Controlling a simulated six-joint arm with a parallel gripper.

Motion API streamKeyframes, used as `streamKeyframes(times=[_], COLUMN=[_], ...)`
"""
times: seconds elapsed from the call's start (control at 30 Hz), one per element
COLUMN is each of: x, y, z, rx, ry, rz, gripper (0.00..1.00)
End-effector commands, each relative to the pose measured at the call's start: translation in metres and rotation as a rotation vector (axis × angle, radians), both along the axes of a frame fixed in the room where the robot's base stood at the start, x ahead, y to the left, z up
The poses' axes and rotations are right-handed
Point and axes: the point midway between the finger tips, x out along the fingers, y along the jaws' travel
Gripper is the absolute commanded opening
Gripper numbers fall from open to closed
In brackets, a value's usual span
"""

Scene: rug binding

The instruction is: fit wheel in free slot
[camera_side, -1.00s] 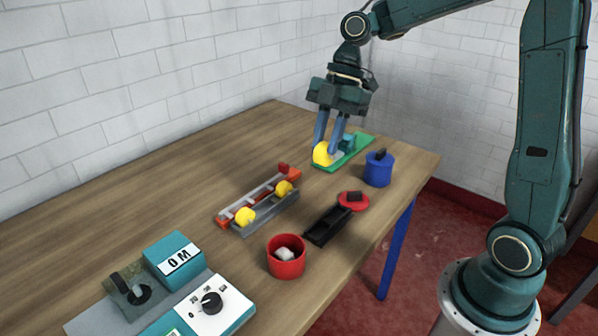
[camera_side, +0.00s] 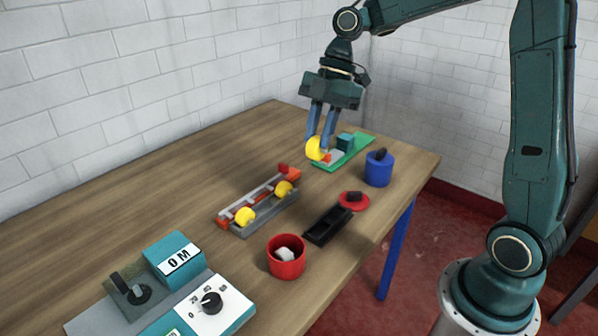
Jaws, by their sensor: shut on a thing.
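My gripper (camera_side: 320,140) is shut on a yellow wheel (camera_side: 314,149) and holds it near the left end of a green board (camera_side: 349,152). The wheel looks a little above the board; I cannot tell if it touches anything. A grey and red rack (camera_side: 262,208) lies mid-table with two yellow wheels on its front side, one near its left end (camera_side: 245,216) and one near its right end (camera_side: 284,188). I cannot make out which slot of the rack is free.
A blue pot (camera_side: 379,169) stands right of the green board. A red dish (camera_side: 354,201), a black tray (camera_side: 328,225) and a red cup (camera_side: 287,257) stand in front of the rack. A teal device with a dial (camera_side: 211,302) is at the front left. The table behind the rack is clear.

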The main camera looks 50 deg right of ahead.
Motion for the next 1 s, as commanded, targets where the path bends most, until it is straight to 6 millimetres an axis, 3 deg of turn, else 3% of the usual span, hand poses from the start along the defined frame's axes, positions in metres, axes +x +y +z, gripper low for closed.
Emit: streamKeyframes(times=[0.6,1.0], x=[0.099,0.134], y=[0.014,0.023], z=[0.005,0.000], rx=[0.006,-0.005], ry=[0.001,0.001], rz=[0.002,0.000], gripper=[0.01,0.01])
